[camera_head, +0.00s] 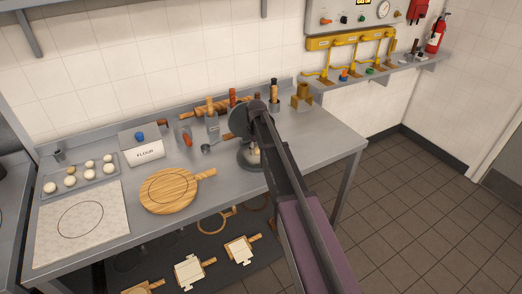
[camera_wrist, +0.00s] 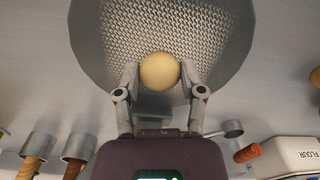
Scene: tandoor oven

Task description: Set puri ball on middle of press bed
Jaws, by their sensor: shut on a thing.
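The puri ball (camera_wrist: 159,71) is pale and round. In the wrist view it is held between the two fingertips of my gripper (camera_wrist: 160,80). Behind it is a round grey plate of the press (camera_wrist: 105,40) with a textured face. I cannot tell whether the ball touches this plate. In the head view the press (camera_head: 247,160) stands near the right part of the counter, with a grey disc (camera_head: 237,122) above its base. My arm crosses in front and hides part of the press. A small pale bit of the ball (camera_head: 256,152) shows beside my arm.
A flour box (camera_head: 148,153), a round wooden board (camera_head: 167,190) and a tray of several dough balls (camera_head: 82,178) lie to the left. Wood-handled tools (camera_head: 211,108) and a brass block (camera_head: 302,97) stand behind. The counter's right end is clear.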

